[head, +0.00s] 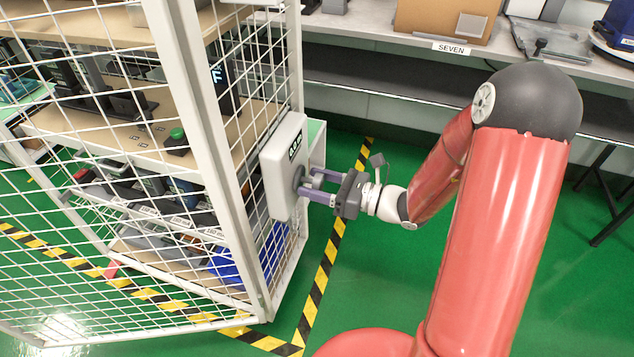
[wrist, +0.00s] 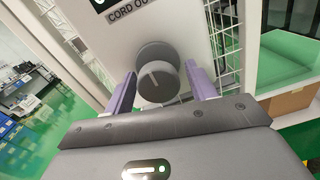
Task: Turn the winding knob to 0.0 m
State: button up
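A pale box with a dark display (head: 295,147) is mounted on the mesh cage's side; the display's digits are too small to read surely. My gripper (head: 308,184) reaches the box from the right. Its two purple fingers stand apart on either side of the knob, as the wrist view also shows (wrist: 160,72). Narrow gaps show beside the knob, and I cannot tell if either finger touches it.
The white mesh cage (head: 208,92) holds shelves of devices on the left. A workbench (head: 380,27) with a cardboard box (head: 447,17) runs along the back. Yellow-black tape (head: 324,268) marks the green floor, which is clear below my gripper.

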jog(key=shift+o, duration=0.2)
jog(key=v, duration=0.8)
jog(key=shift+a, duration=0.1)
dwell(0.3)
